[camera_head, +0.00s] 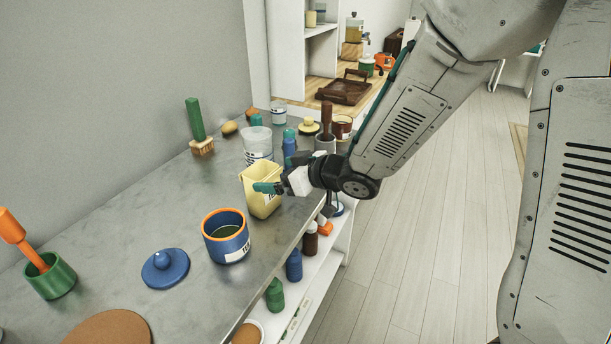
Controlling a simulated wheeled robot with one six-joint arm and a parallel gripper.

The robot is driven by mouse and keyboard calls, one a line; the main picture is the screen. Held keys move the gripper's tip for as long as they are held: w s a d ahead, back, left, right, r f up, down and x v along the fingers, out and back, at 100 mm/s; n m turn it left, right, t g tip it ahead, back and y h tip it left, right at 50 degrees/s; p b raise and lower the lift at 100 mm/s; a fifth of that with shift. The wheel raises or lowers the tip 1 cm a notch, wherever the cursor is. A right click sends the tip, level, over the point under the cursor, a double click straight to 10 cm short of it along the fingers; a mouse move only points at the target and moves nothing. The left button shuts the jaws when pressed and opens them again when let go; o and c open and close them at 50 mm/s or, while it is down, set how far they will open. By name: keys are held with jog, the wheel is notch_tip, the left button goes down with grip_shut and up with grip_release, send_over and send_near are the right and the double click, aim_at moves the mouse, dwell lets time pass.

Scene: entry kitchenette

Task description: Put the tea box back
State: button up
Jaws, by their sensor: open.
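A pale yellow, open-topped box (258,204) with a partly hidden label stands upright on the grey metal counter (190,270). It looks like the tea box, but I cannot read its whole label. My gripper (268,188) is open at the box's upper right side, with a teal fingertip in front of its rim. The other finger is hard to make out, and I cannot tell whether the gripper touches the box. A blue canister (226,240) with an orange rim and a white label stands open in front of the box, with dark contents.
A blue lid (165,268), a green mortar (50,277) and a round brown board (108,328) lie nearer. A clear jar (258,145) and several small containers crowd behind the box. Shelves (318,262) below the counter's right edge hold bottles. Pale floor (420,250) is clear.

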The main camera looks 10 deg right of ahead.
jog(key=s+d+r+m+h, duration=0.3)
jog(key=d+r+h, duration=0.15)
jog(key=d, duration=0.45)
jog(key=s+d+r+m+h, duration=0.3)
jog(key=d+h, duration=0.2)
jog(key=d, duration=0.4)
jog(key=s+d+r+m+g, duration=0.1)
jog(key=s+g, duration=0.3)
jog(key=s, duration=0.8)
jog(key=s+d+r+m+g, duration=0.2)
jog(key=s+g, duration=0.2)
jog(key=s, duration=0.8)
jog(key=shift+s+r, duration=0.2)
jog(key=shift+s, duration=0.2)
